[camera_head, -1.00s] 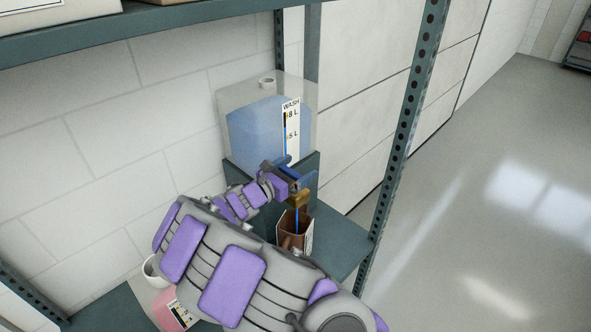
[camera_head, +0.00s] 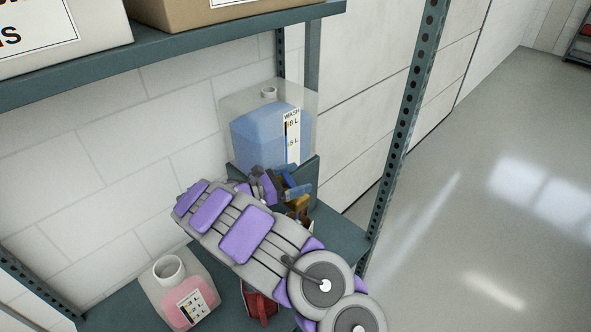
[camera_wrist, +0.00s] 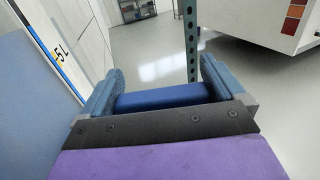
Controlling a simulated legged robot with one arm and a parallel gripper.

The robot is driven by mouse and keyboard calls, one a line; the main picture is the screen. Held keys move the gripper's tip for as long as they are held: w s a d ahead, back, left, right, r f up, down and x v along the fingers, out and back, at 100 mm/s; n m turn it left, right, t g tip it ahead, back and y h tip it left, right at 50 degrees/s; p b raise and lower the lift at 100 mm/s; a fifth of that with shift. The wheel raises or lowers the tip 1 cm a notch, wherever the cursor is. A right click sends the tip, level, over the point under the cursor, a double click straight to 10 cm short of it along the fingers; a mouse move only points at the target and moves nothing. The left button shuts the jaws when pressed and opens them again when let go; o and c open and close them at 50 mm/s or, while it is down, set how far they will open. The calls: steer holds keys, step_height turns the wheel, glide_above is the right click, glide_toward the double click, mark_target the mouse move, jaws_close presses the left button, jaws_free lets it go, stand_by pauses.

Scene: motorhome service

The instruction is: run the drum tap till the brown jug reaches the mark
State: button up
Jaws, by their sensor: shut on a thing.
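The clear drum (camera_head: 265,130), labelled WASH, stands on the shelf and holds blue liquid. It also fills the left edge of the wrist view (camera_wrist: 28,105). My gripper (camera_head: 296,184) is at the drum's front, just above the brass-coloured tap (camera_head: 301,203). In the wrist view my gripper (camera_wrist: 157,80) is shut on a blue bar, which looks like the tap lever (camera_wrist: 160,97). The brown jug (camera_head: 304,218) is under the tap, mostly hidden behind my arm. Its mark, its level and any stream are hidden now.
A jug of pink liquid (camera_head: 183,292) with a white neck stands on the lower left of the shelf. A red object (camera_head: 258,303) is beside it, partly under my arm. A perforated upright (camera_head: 402,130) stands on the right. Boxes (camera_head: 215,12) sit on the upper shelf.

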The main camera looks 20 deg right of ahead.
steer(key=shift+s+a+m+g+p, duration=0.1)
steer(key=shift+a+m+g+p, duration=0.15)
steer(key=shift+m+g, duration=0.6)
steer(key=shift+a+m+g+p, duration=0.2)
steer(key=shift+m+g, duration=0.25)
steer(key=shift+g, duration=0.7)
steer(key=shift+m+g+y, duration=0.3)
steer(key=shift+m+g, duration=0.1)
steer(key=shift+g, duration=0.4)
steer(key=o, duration=1.1)
steer(key=shift+a, duration=0.1)
steer(key=shift+r, duration=0.1)
